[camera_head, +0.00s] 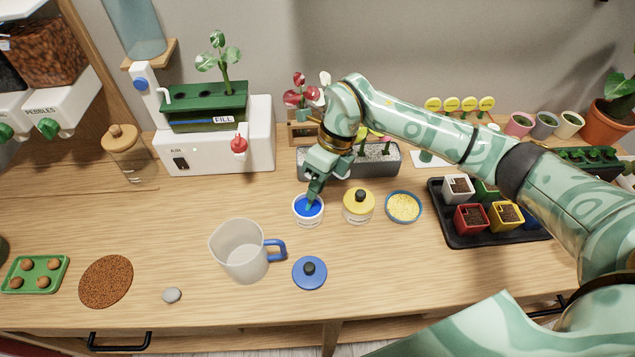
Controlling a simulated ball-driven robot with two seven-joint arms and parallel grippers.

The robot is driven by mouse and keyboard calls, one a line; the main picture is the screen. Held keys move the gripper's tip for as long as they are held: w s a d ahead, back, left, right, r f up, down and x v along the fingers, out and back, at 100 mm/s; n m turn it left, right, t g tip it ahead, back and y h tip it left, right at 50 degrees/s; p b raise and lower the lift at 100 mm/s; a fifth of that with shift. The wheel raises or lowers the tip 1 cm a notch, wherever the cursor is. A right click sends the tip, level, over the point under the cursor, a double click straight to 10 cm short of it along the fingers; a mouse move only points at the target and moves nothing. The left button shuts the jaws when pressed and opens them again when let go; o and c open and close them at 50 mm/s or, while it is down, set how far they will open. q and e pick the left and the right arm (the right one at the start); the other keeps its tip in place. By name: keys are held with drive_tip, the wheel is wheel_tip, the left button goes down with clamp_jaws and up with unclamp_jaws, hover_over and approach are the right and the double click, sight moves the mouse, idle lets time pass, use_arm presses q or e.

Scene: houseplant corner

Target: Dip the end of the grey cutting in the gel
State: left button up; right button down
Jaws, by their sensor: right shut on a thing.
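The open gel jar (308,210) is a small white tub with blue gel in it, at the middle of the bench. My right gripper (312,194) is right above the jar, pointing down, with its fingertips at the gel. It is shut on a slim thing, most likely the cutting, which the fingers almost wholly hide. I cannot tell its colour or whether its end is in the gel. A blue lid (309,273) with a dark knob lies in front of the jar. My left gripper is not in view.
A yellow-lidded jar (358,206) and a dish of yellow grains (404,207) stand right of the gel. A clear jug (240,251) stands front left. A grey trough (389,160) is behind, a black tray (456,237) of pots at right.

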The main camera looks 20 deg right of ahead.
drive_tip(key=shift+f, duration=0.1)
wheel_tip(320, 180, up, 7)
drive_tip(key=p, duration=0.5)
idle(0.8)
